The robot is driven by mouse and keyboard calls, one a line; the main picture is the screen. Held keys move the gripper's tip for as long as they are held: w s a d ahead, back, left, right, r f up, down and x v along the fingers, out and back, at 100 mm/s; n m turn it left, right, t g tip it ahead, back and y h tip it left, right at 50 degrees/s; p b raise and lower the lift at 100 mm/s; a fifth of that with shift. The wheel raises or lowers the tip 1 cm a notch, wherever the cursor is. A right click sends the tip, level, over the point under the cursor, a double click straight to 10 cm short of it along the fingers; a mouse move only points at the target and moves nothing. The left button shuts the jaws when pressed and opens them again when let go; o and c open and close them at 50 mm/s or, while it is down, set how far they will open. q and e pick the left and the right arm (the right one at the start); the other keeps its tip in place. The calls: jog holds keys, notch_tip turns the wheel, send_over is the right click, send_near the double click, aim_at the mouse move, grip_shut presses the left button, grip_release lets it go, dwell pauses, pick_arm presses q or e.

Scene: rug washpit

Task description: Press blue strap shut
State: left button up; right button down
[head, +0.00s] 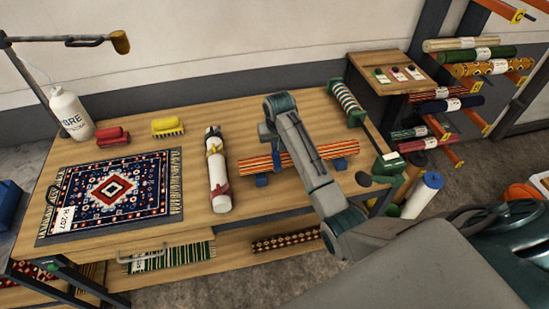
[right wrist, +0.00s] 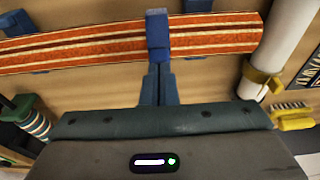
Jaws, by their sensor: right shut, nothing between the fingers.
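The rolled rug with orange, red and cream stripes (head: 300,156) lies on blue cradles (head: 261,180) on the bench; it also crosses the top of the right wrist view (right wrist: 90,44). The blue strap (right wrist: 157,32) lies across the rug in the right wrist view. Whether its end is fastened cannot be told. My right gripper (right wrist: 159,72) is shut and empty, its fingertips close to the strap's near end; contact is unclear. In the head view, my right gripper (head: 269,138) is over the rug, its fingertips mostly hidden. My left gripper is not in view.
A white roll with yellow and red ties (head: 217,180) lies left of the rug. A patterned rug (head: 110,190), brushes (head: 167,126) and a white bottle (head: 72,115) are further left. A striped roll (head: 347,103) and a sloped wooden board (head: 385,62) stand right.

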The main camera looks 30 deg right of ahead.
jog(key=shift+w+p+v, duration=0.25)
jog(key=shift+p+v, duration=0.2)
jog(key=shift+v, duration=0.75)
jog(key=shift+w+v, duration=0.2)
jog(key=shift+v, duration=0.7)
jog(key=shift+w+v, duration=0.2)
jog(key=shift+v, duration=0.7)
jog(key=shift+w+v, duration=0.15)
jog(key=shift+v, duration=0.75)
jog(key=shift+d+r, duration=0.1)
jog(key=shift+d, duration=0.1)
